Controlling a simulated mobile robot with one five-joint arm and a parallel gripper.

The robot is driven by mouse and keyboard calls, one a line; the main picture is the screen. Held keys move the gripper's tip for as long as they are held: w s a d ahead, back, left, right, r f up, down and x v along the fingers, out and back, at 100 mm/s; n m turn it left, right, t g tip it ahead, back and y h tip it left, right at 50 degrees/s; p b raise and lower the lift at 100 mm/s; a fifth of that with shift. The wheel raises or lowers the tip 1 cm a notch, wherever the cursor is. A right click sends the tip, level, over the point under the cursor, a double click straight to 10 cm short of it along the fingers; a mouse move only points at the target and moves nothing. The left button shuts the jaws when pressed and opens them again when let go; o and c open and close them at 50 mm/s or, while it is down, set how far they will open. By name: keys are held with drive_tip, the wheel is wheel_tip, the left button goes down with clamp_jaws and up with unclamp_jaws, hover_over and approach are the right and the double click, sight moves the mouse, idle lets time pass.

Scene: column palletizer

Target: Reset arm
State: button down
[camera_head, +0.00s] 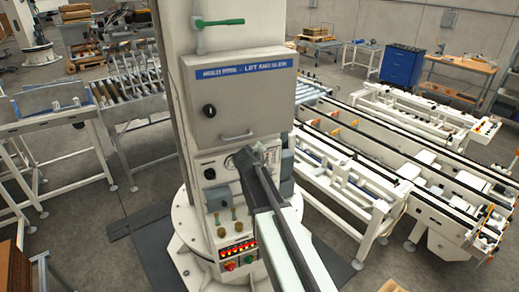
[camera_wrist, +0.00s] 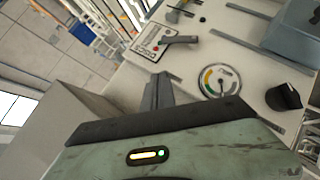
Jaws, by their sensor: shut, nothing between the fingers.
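My gripper (camera_head: 262,156) is at the end of my arm, in front of the lower control panel of the white column machine (camera_head: 178,60). In the wrist view its dark fingers (camera_wrist: 158,92) are shut together with nothing held. They point toward the panel; I cannot tell how wide the gap to it is. A small grey lever on a label plate (camera_wrist: 150,46), a round gauge (camera_wrist: 220,82) and a black knob (camera_wrist: 285,96) show on the panel there. In the head view my gripper and arm hide part of this panel.
Above is a closed cabinet (camera_head: 240,105) with a black knob and handle; a green-handled lever (camera_head: 220,22) is higher up. Lit buttons (camera_head: 238,248) sit low on the panel. Roller conveyors (camera_head: 130,95) stand left, white conveyor frames (camera_head: 350,180) right. Open floor shows at the lower left.

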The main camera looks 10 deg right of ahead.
drive_tip(key=shift+s+a+r, duration=0.1)
drive_tip(key=shift+s+r, duration=0.15)
drive_tip(key=shift+s, duration=0.1)
drive_tip(key=s+d+f+m+g+b, duration=0.1)
drive_tip(key=s+f+b, duration=0.3)
drive_tip(key=f+b, duration=0.4)
drive_tip(key=s+d+f+m+g+b, duration=0.1)
drive_tip(key=s+f+b, duration=0.3)
drive_tip(key=f+b, duration=0.45)
drive_tip(key=s+d+f+m+g+b, duration=0.15)
drive_tip(key=s+f+b, duration=0.35)
drive_tip(key=f, duration=0.6)
drive_tip(key=s+a+f+m+g+y+b, duration=0.1)
drive_tip(key=s+a+f+g+y, duration=0.1)
drive_tip(key=s, duration=0.7)
drive_tip(key=s+a+f+m+g+y+b, duration=0.1)
drive_tip(key=s+a+f+g, duration=0.3)
drive_tip(key=s, duration=0.5)
wheel_tip(320, 180, down, 3)
drive_tip(key=shift+a+r+g+y+b, duration=0.1)
drive_tip(key=shift+a+g+y+b, duration=0.25)
drive_tip(key=shift+g+y+b, duration=0.4)
